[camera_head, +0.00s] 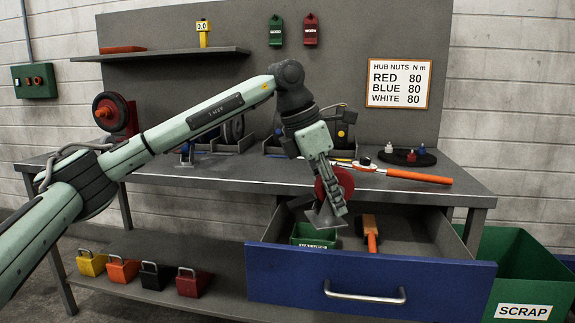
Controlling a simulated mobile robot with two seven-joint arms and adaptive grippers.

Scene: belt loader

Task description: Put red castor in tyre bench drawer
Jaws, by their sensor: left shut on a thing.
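My left gripper (326,213) reaches in from the left and points down over the open drawer. It is shut on the red castor (344,184), whose red wheel shows beside and partly behind the fingers. The tyre bench drawer (430,280) has a blue front with a metal handle and is pulled out below the bench top. Inside it lie a green box (312,237) at the left and an orange-handled tool (370,232) near the middle. The castor appears above the drawer opening; its exact height is hard to tell. My right gripper is not in view.
The bench top (240,177) holds an orange-handled torque wrench (420,177), a dark round tray (422,159) with small pieces, and wheels in holders. A green scrap bin (535,270) stands right of the drawer. Several coloured blocks sit on the lower shelf (140,250). The drawer's right part is clear.

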